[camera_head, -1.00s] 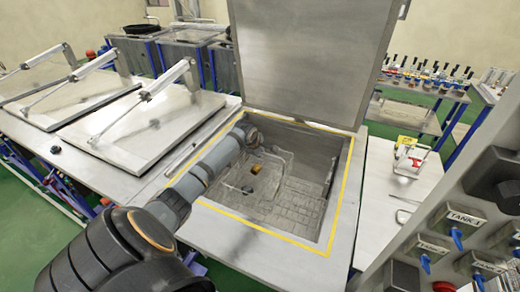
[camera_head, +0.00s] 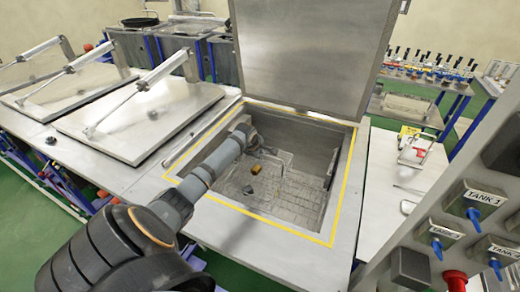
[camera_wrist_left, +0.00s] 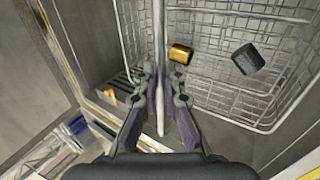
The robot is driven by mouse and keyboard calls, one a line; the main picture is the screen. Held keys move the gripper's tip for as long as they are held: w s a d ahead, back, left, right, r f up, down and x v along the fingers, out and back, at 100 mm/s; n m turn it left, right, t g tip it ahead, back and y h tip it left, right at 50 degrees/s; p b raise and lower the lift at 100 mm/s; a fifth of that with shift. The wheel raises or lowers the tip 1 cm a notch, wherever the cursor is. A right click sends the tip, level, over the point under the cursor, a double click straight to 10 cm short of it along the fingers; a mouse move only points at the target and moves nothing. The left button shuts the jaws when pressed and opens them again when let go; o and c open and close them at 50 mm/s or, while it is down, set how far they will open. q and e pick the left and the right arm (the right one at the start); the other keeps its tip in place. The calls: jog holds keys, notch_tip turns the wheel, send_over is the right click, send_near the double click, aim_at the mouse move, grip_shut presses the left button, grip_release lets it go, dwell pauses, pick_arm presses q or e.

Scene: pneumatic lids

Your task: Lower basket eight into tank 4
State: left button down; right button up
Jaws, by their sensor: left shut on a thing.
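The open tank (camera_head: 338,205) has a yellow line round its mouth and a raised lid (camera_head: 310,55) behind it. No number shows on this tank. My left arm reaches over its left side, with the gripper mostly hidden beyond the wrist in the head view. In the left wrist view, my left gripper (camera_wrist_left: 163,78) is shut on the upright wire handle (camera_wrist_left: 159,35) of a wire basket (camera_wrist_left: 225,95). A brass cylinder (camera_wrist_left: 180,53) and a dark cylinder (camera_wrist_left: 247,58) lie in the basket. The basket (camera_head: 284,160) hangs within the tank mouth; its height above the floor cannot be told.
Two closed lids (camera_head: 140,120) with pneumatic cylinders lie left of the open tank. A side table (camera_head: 390,185) with a small red-and-white item stands right. A control panel (camera_head: 450,220) with blue knobs and tank labels fills the lower right.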

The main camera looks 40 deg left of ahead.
pick_arm(q)
notch_tip(320, 180, down, 8)
jog(key=b, duration=0.3)
dwell(0.6)
jog(key=shift+w+f+b, duration=0.1)
jog(key=shift+f+b, duration=0.35)
jog(key=shift+b, duration=0.05)
dwell(0.5)
